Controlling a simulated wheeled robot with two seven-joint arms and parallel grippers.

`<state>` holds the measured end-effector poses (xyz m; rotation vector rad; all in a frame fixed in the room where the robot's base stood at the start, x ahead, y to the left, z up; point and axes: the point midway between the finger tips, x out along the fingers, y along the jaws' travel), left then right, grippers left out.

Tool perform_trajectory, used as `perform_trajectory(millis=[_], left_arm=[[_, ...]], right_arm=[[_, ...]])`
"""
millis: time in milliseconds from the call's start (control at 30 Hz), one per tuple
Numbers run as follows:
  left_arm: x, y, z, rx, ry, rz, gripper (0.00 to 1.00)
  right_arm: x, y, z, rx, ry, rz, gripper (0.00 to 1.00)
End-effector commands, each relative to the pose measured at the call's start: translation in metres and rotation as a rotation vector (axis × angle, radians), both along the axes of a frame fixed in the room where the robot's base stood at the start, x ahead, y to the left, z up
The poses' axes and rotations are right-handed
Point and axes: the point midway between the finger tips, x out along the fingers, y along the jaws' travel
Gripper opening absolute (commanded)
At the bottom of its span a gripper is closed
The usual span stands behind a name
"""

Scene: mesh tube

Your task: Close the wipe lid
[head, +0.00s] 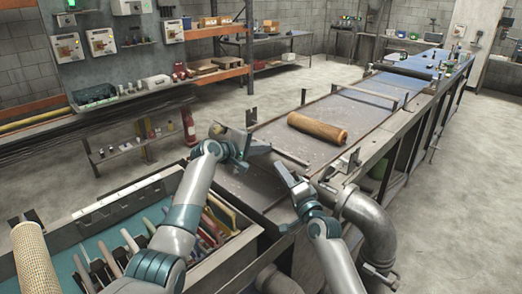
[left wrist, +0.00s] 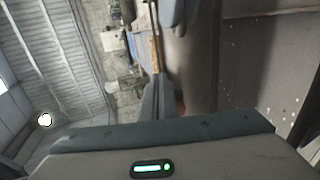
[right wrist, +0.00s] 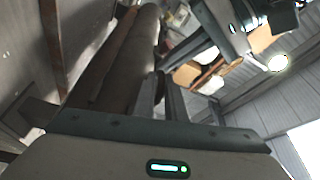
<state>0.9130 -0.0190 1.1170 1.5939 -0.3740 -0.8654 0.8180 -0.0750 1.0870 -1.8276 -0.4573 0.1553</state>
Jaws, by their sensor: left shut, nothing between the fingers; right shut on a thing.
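No wipe or lid that I can name for certain shows in any view. A brown mesh tube (head: 317,128) lies on the dark work surface (head: 275,131) beyond my grippers. My left gripper (head: 252,157) is shut and empty over the near end of that surface; its fingers show in the left wrist view (left wrist: 158,98). My right gripper (head: 281,168) is lower and to the right, with its fingers shut; they also show in the right wrist view (right wrist: 162,97). What they hold is too small to make out. A long brown cylinder (right wrist: 122,58) shows beyond them.
A bin (head: 105,212) of several tools stands at the near left, with a pale mesh roll (head: 35,262) at its left side. A thick grey pipe (head: 374,222) stands right of my right arm. Open concrete floor (head: 480,170) lies at the right.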

Motion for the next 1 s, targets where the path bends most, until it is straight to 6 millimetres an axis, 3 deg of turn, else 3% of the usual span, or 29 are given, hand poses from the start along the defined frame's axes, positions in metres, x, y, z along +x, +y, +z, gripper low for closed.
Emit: perform_trajectory(millis=[267,300,367,733,1000], left_arm=[[0.001,-0.002,0.000,0.003,0.003,0.001,0.00],[0.001,-0.002,0.000,0.003,0.003,0.000,0.00],[0.001,-0.003,0.000,0.003,0.003,0.000,0.00],[0.001,-0.002,0.000,0.004,0.003,0.001,0.00],[0.001,-0.002,0.000,0.004,0.003,0.001,0.00]], right_arm=[[-0.002,0.003,-0.004,-0.001,0.006,0.006,0.00],[-0.002,0.003,-0.004,-0.001,0.006,0.006,0.16],[-0.002,0.003,-0.004,-0.001,0.006,0.006,0.28],[-0.005,0.001,-0.004,0.000,0.005,0.004,0.28],[-0.029,-0.009,-0.007,-0.001,0.006,0.004,0.28]])
